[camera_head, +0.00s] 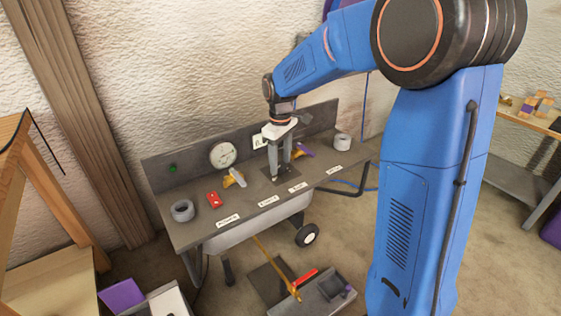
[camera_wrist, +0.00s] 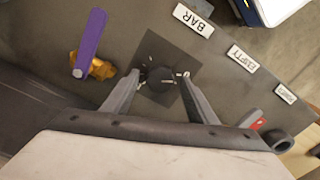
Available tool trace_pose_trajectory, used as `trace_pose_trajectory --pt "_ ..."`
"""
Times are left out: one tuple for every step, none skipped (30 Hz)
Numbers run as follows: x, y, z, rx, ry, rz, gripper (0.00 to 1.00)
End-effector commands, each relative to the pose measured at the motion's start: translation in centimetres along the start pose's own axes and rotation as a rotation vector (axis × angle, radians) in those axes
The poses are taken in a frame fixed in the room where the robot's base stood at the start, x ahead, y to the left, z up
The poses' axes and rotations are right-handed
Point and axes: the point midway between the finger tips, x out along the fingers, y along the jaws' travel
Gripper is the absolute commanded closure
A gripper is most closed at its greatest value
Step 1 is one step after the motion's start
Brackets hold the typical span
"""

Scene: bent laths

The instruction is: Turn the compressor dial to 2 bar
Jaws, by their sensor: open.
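The dial (camera_wrist: 161,77) is a dark round knob on a dark square plate (camera_wrist: 166,48), with small pale marks around it. Its setting cannot be read. My gripper (camera_head: 280,171) points down over the plate on the grey bench panel. In the wrist view its open fingers stand on either side of the dial; whether they touch it I cannot tell. A "BAR" label (camera_wrist: 194,20) lies beside the plate. The round white gauge (camera_head: 222,155) stands on the panel's back wall; its reading is too small to tell.
Near the dial are a purple-handled brass valve (camera_wrist: 90,44) and a grey-handled valve (camera_head: 235,178). A red switch (camera_head: 214,199), a grey ring (camera_head: 182,210) and a white roll (camera_head: 342,142) stand on the same top. A toolbox (camera_head: 318,296) is on the floor below.

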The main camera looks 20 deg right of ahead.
Motion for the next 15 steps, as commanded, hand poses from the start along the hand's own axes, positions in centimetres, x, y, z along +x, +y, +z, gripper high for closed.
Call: trace_pose_trajectory --pt "0.18 0.0 0.01 0.0 0.0 0.0 0.48" --pt "0.25 0.0 0.0 0.0 0.0 0.0 0.48" --pt "0.3 0.0 0.0 0.0 0.0 0.0 0.48" --pt "0.32 0.0 0.0 0.0 0.0 0.0 0.48" --pt "0.33 0.0 0.0 0.0 0.0 0.0 0.48" --pt "0.33 0.0 0.0 0.0 0.0 0.0 0.48" --pt "0.32 0.0 0.0 0.0 0.0 0.0 0.48" --pt "0.32 0.0 0.0 0.0 0.0 0.0 0.48" --pt "0.32 0.0 0.0 0.0 0.0 0.0 0.48" --pt "0.31 0.0 0.0 0.0 0.0 0.0 0.5" --pt "0.31 0.0 0.0 0.0 0.0 0.0 0.57" --pt "0.31 0.0 0.0 0.0 0.0 0.0 0.67" --pt "0.31 0.0 0.0 0.0 0.0 0.0 0.74" --pt "0.31 0.0 0.0 0.0 0.0 0.0 0.81" --pt "0.3 0.0 0.0 0.0 0.0 0.0 0.89"
